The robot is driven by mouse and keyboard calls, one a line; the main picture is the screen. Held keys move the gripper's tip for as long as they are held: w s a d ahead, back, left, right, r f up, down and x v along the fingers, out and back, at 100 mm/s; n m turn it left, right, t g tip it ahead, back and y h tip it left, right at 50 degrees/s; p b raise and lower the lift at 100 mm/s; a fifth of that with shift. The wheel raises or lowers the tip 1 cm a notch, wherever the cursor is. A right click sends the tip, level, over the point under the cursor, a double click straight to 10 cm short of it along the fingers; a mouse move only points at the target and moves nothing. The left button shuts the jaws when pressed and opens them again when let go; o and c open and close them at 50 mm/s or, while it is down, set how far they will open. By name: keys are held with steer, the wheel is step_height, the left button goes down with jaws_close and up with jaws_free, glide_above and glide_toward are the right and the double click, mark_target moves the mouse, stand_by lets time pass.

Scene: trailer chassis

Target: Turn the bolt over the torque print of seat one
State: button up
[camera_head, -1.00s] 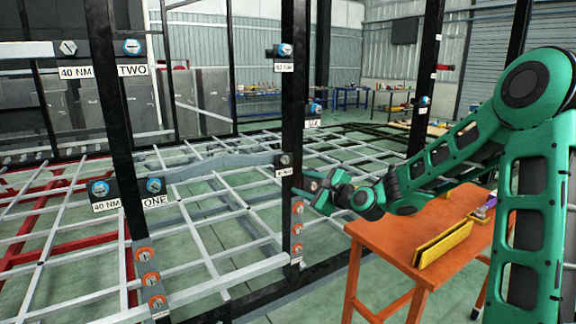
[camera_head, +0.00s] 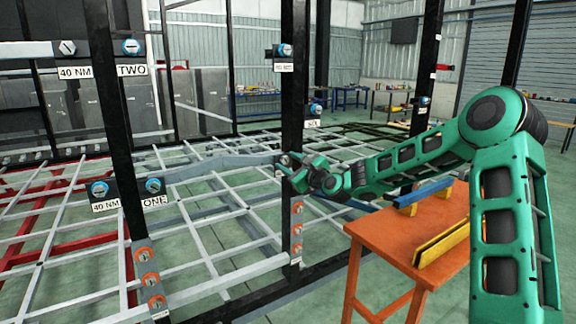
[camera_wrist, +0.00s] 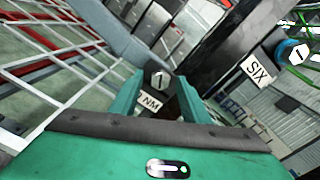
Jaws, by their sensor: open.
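At the left upright in the head view, the print 40 NM (camera_head: 105,207) sits beside the print ONE (camera_head: 155,201). A blue-ringed bolt (camera_head: 98,189) is over that 40 NM print, and another blue-ringed bolt (camera_head: 153,185) is over ONE. My gripper (camera_head: 285,164) is away from both, at the middle upright. In the wrist view my gripper (camera_wrist: 160,97) is open, with a grey slotted bolt (camera_wrist: 159,80) seen between its fingers. A print ending in NM (camera_wrist: 150,102) is below that bolt; its number is hidden. Contact cannot be told.
An orange table (camera_head: 398,228) with yellow and blue bars stands right of the middle upright (camera_head: 293,110). Prints TWO (camera_head: 132,70) and SIX (camera_wrist: 257,70) mark other seats. Orange-ringed bolts (camera_head: 150,279) run down the left upright. Grey bars cross the frame.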

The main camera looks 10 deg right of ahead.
steer(key=shift+w, duration=0.3)
steer(key=c, duration=1.1)
steer(key=shift+o, duration=0.2)
steer(key=shift+a+n, duration=0.1)
steer(key=shift+n, duration=0.2)
